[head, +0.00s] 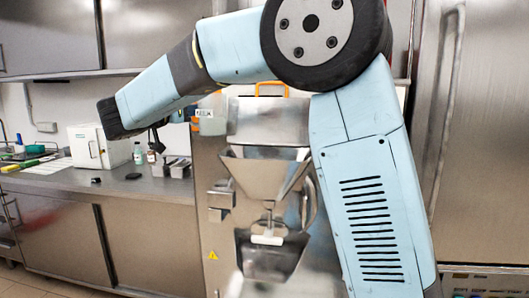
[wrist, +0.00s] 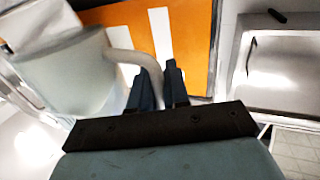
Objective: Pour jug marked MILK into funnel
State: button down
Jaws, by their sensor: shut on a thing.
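A pale grey-white jug (wrist: 65,78) fills the upper left of the wrist view, seen close up and partly cut off. Its curved handle (wrist: 126,57) runs to the dark fingers of my gripper (wrist: 158,82), which is shut on it. No MILK marking can be read on the side I see. In the head view a steel funnel (head: 265,172) is on the front of the upright machine, wide at the top and narrowing downward. My arm reaches across to the left there, and I cannot make out the jug in that view.
A counter (head: 110,183) runs along the left with a white box (head: 92,146), small bottles (head: 138,154) and steel containers. Below the funnel is a recessed bay (head: 268,262). A tall steel door (head: 485,140) stands at the right. An orange surface with white stripes (wrist: 180,35) lies beyond my fingers.

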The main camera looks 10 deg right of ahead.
aim_at(223, 95)
jog(key=shift+w+d, duration=0.15)
jog(key=s+d+r+m, duration=0.1)
jog(key=m, duration=0.1)
jog(key=s+d+r+m+y, duration=0.1)
jog(key=d+r+m, duration=0.1)
jog(key=m, duration=0.1)
jog(key=shift+s+d+r+p, duration=0.1)
jog(key=shift+s+d+p, duration=0.05)
jog(key=shift+s+p, duration=0.25)
jog(key=shift+s+d+r+m+y+p, duration=0.25)
jog(key=shift+s+d+m, duration=0.15)
jog(key=shift+d+m, duration=0.4)
jog(key=shift+s+d+r+m+y+p, duration=0.3)
jog(key=shift+d+m, duration=0.2)
jog(key=shift+m, duration=0.55)
jog(key=shift+s+d+r+m+y+p, duration=0.1)
jog(key=shift+s+d+m+y+p, duration=0.1)
jog(key=shift+s+d+m, duration=0.55)
jog(key=shift+w+d+f+m, duration=0.1)
jog(key=shift+w+f+m, duration=0.15)
jog(key=shift+m, duration=0.25)
